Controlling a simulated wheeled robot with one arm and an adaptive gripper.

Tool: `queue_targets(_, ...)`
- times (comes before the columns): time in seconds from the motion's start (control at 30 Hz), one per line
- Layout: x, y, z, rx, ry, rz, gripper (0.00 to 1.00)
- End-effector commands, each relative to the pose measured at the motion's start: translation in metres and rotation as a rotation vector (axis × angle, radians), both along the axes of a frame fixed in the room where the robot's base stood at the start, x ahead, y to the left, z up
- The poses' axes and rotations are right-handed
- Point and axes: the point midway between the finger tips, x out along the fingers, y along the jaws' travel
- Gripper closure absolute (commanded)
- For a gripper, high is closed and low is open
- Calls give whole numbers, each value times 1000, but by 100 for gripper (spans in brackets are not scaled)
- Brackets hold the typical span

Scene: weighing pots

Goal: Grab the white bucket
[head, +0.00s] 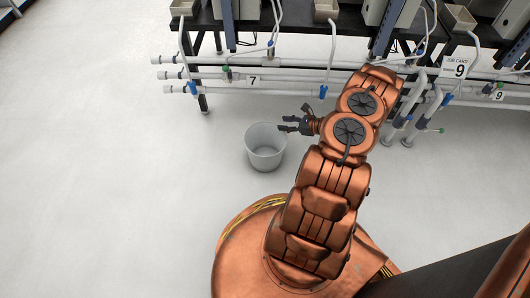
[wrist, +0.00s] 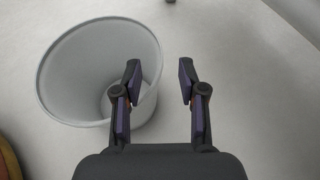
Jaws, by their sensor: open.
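The white bucket (head: 265,147) stands upright on the pale floor in the head view, and it looks empty. My gripper (head: 284,124) is at the bucket's upper right in that view, with its fingers apart and pointing left. In the wrist view the bucket (wrist: 75,70) fills the left side, with its wide mouth towards the camera. My gripper (wrist: 159,82) is open there with nothing between its fingers. The left finger overlaps the bucket's right side in the picture, and the right finger is over bare floor. I cannot tell whether the left finger touches the bucket.
A rack with white pipes (head: 230,75) and dark table legs runs along the back. Number signs 7 (head: 253,81) and 9 (head: 459,69) hang on it. The floor (head: 90,170) to the left of the bucket is clear.

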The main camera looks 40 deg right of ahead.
Motion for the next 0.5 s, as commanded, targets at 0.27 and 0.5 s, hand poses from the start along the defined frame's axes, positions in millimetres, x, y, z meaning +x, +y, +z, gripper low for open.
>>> queue_targets(0.27, 12, 7, -9, 0, -1, 0, 59)
queue_targets(0.5, 28, 19, -27, 0, -1, 2, 59)
